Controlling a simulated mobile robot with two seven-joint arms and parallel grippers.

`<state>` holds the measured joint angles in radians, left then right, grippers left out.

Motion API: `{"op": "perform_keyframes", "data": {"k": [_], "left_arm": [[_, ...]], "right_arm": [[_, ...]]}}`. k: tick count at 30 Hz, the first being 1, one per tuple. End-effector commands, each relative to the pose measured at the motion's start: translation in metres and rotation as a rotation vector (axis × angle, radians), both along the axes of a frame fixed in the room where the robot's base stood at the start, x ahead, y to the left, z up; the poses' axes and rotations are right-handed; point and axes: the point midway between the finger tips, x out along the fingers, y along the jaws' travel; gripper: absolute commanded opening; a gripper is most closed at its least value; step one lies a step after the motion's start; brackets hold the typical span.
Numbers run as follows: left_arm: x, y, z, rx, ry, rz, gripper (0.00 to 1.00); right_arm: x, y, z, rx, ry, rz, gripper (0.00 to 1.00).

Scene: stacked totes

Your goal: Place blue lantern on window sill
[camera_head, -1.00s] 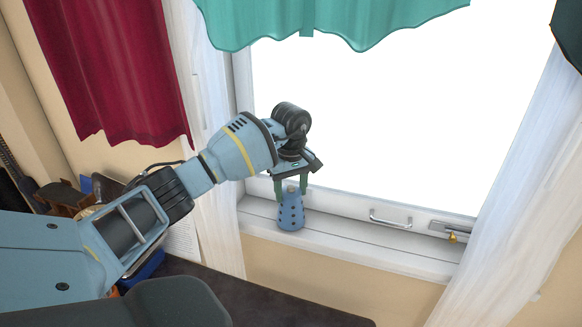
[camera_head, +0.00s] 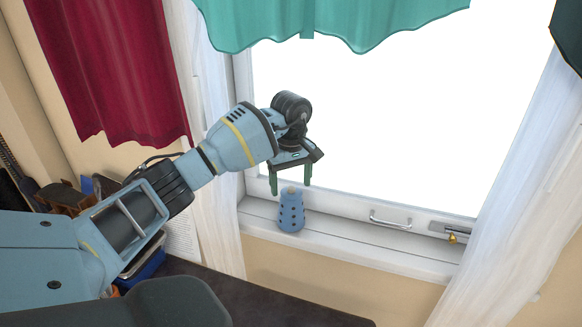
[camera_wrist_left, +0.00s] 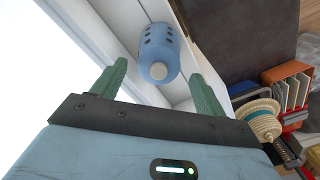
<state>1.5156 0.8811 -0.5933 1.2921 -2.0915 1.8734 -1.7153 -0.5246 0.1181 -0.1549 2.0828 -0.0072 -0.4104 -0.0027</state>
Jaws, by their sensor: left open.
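The blue lantern (camera_head: 291,211) stands upright on the white window sill (camera_head: 360,247), towards its left end. It is a tapered light-blue body with dark holes and a pale top. My left gripper (camera_head: 291,186) is open just above the lantern, its green fingers pointing down on either side of the top and holding nothing. In the left wrist view the lantern (camera_wrist_left: 160,50) lies beyond the gap between the open fingertips (camera_wrist_left: 158,72). My right gripper is not in view.
A window handle (camera_head: 390,220) and a latch (camera_head: 450,232) are on the frame to the right. White curtains (camera_head: 515,190) hang at both sides. A dark surface (camera_head: 270,302) lies below the sill. Books (camera_wrist_left: 292,90) and a ribbed cream object (camera_wrist_left: 258,118) show in the left wrist view.

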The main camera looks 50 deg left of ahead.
Motion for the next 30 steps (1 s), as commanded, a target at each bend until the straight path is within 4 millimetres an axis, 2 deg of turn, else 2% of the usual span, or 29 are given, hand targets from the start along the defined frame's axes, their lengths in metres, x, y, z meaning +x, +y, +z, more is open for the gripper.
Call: {"op": "perform_keyframes", "data": {"k": [1, 6, 12, 18, 30], "left_arm": [[0.001, 0.0, 0.014, 0.0, -0.006, 0.0, 0.73], [0.001, 0.0, 0.048, 0.0, -0.005, -0.001, 0.73], [0.001, 0.0, 0.079, 0.0, -0.004, -0.001, 0.73], [0.0, 0.0, 0.092, -0.002, -0.002, -0.001, 0.73], [0.001, -0.002, 0.091, -0.006, -0.001, -0.002, 0.73]], "right_arm": [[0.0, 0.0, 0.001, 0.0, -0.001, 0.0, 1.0], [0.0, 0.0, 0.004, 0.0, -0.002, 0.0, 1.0], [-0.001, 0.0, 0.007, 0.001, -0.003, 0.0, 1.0], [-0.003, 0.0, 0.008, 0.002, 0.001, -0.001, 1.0], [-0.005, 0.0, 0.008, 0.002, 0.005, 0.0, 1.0]]}}
